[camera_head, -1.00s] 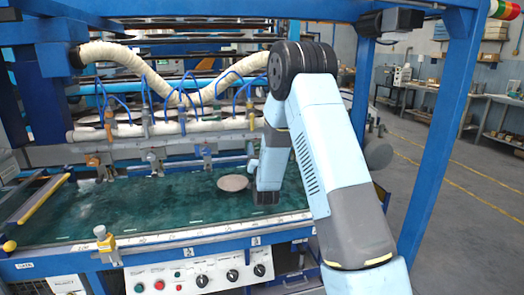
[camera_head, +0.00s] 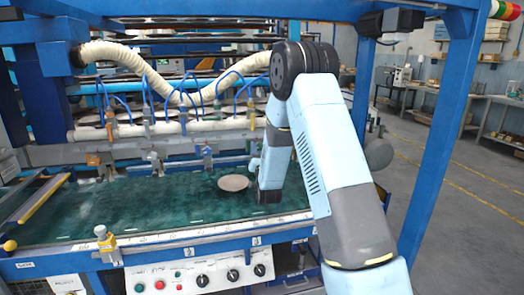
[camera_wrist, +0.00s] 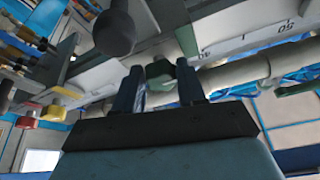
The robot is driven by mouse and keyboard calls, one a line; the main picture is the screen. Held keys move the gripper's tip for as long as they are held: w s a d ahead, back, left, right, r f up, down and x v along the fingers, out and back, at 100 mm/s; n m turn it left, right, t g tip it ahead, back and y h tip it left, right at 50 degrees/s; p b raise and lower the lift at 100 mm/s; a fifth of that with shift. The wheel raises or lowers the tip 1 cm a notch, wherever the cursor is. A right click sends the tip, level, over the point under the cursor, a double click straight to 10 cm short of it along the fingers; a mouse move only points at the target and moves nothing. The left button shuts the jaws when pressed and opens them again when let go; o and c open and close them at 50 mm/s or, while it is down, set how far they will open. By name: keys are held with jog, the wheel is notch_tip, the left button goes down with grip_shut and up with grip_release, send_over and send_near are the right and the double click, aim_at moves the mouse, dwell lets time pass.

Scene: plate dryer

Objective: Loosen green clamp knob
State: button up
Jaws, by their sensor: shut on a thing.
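The green clamp knob (camera_wrist: 159,70) shows in the wrist view between the two dark fingers of my gripper (camera_wrist: 160,76). The fingers are shut on it, one on each side. Its lower part runs down between the fingers toward the palm. In the head view the knob and my fingertips are hidden behind my arm, which reaches over the right part of the machine.
In the wrist view a dark round-ended part (camera_wrist: 113,32) hangs close left of the fingers, and a pale pipe (camera_wrist: 240,70) runs to the right.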

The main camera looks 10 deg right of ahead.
jog(key=shift+d, duration=0.25)
jog(key=shift+c, duration=0.2)
jog(key=shift+a, duration=0.15)
jog(key=shift+n, duration=0.4)
jog(key=n+y, duration=0.2)
jog(key=n, duration=0.2)
jog(key=n+y, duration=0.2)
jog(key=n, duration=0.2)
jog(key=shift+y, duration=0.4)
jog(key=n+g+y, duration=0.1)
jog(key=n, duration=0.3)
jog(key=n+g+y, duration=0.1)
jog(key=n+y, duration=0.1)
jog(key=n, duration=0.1)
jog(key=shift+n, duration=0.4)
jog(key=n+g, duration=0.1)
jog(key=n, duration=0.2)
jog(key=n+g+y, duration=0.1)
jog(key=n, duration=0.3)
jog(key=shift+r+g, duration=0.1)
jog(key=shift+g, duration=0.3)
jog(key=n+g, duration=0.1)
jog(key=n, duration=0.2)
jog(key=shift+n, duration=0.3)
jog(key=shift+s+n+g+h, duration=0.1)
jog(key=shift+n+g+h, duration=0.3)
jog(key=shift+n, duration=0.6)
